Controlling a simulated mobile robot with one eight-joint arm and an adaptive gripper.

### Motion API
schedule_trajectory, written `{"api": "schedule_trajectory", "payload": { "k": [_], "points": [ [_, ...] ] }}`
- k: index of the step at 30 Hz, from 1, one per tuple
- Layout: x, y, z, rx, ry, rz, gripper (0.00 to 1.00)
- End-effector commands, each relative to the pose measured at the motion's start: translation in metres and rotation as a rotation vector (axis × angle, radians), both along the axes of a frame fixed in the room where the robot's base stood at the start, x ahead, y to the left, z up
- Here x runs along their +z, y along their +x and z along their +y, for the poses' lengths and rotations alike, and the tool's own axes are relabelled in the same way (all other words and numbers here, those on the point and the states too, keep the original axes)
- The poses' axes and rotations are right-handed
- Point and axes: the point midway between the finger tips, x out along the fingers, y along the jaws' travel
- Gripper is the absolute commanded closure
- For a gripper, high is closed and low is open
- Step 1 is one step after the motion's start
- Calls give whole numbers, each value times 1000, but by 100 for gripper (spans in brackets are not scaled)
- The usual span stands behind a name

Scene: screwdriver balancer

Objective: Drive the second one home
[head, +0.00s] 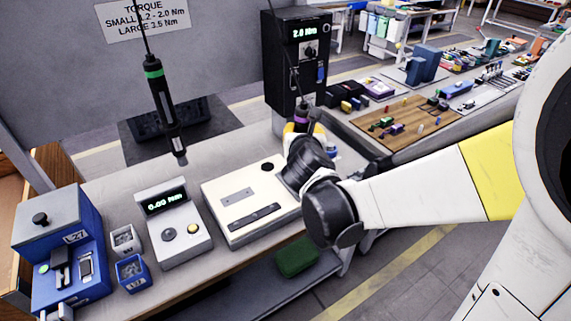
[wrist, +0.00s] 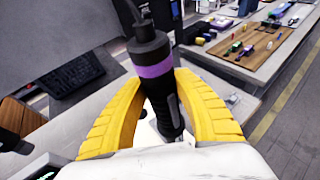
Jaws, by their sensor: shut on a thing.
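The purple-banded screwdriver (head: 302,115) hangs from a cable and stands nearly upright. My gripper (wrist: 160,88) is shut on its dark grip, one yellow finger on each side, just below the purple band in the wrist view. Its lower end and bit are hidden behind my gripper and wrist. The cream work box (head: 225,208) lies on the bench left of my wrist, with a dark round spot, a grey plate and a dark slot on top. I cannot make out any screw on it. A green-banded screwdriver (head: 160,95) hangs free at the left.
A controller (head: 283,60) behind reads 2.0 Nm. A torque tester (head: 172,220) reads 0.00 Nm. Two small bins, one grey (head: 123,240) and one blue (head: 131,272), stand beside a blue feeder (head: 65,255). A torque sign (head: 145,17) hangs behind. A second bench lies right.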

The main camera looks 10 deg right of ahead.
Motion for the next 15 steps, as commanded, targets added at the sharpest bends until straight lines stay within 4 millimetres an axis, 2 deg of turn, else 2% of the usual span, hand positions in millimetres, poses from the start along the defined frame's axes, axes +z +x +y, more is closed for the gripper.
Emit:
{"api": "schedule_trajectory", "payload": {
  "k": [15],
  "points": [
    [-5,-1,-1,-2,1,2,100]
  ]
}}
